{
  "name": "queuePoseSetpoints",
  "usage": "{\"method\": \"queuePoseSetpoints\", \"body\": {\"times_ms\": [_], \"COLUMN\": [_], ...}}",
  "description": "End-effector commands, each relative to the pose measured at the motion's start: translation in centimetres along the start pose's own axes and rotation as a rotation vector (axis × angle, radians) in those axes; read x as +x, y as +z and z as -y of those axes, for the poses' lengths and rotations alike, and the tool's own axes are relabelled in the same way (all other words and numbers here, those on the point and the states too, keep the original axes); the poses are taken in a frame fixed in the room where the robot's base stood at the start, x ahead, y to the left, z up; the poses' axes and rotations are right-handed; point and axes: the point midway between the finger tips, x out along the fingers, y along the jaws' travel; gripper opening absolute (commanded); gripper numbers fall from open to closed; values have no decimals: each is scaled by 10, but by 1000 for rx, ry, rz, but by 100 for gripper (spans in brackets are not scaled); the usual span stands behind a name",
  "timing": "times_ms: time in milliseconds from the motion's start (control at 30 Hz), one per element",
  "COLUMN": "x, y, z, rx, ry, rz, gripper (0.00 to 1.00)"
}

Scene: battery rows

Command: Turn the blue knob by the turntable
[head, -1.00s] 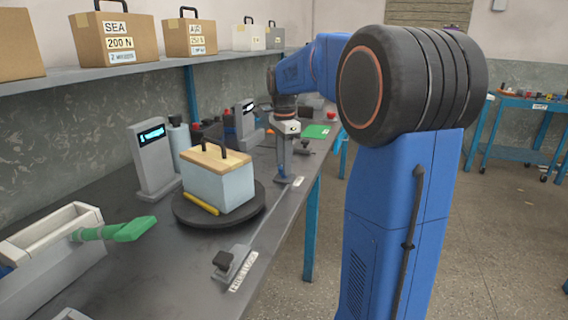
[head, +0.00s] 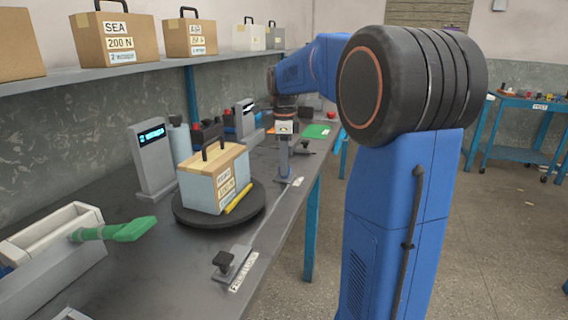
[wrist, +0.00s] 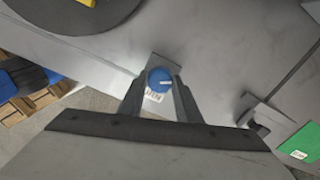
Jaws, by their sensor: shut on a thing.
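The blue knob (wrist: 159,78) shows in the wrist view, on a small plate with a printed label, between the two fingers of my gripper (wrist: 157,90). My gripper is shut on it. In the head view my gripper (head: 284,168) points down at the table's right edge, and the knob is hidden there. The dark round turntable (head: 188,214) stands to the left and nearer. It bears a pale blue box (head: 198,190) with a wooden top, a black handle and labels on its right face. A yellow bar (head: 238,198) lies beside the box.
A lever block (head: 232,262) with a label sits on the near table edge. A grey display post (head: 152,160) stands behind the turntable. A grey tray with a green-handled tool (head: 115,231) is at left. A green mat (head: 316,131) lies beyond my gripper.

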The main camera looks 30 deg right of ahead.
Motion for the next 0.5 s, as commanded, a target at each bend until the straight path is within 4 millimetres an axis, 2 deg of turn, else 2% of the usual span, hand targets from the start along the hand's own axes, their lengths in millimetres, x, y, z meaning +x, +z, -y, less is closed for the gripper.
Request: {"method": "queuePoseSetpoints", "body": {"times_ms": [200,233,300,500], "x": [0,0,0,0], "y": [0,0,0,0], "z": [0,0,0,0], "rx": [-1,-1,-1,-1], "ry": [-1,-1,-1,0], "rz": [0,0,0,0], "gripper": [8,33,49,49]}}
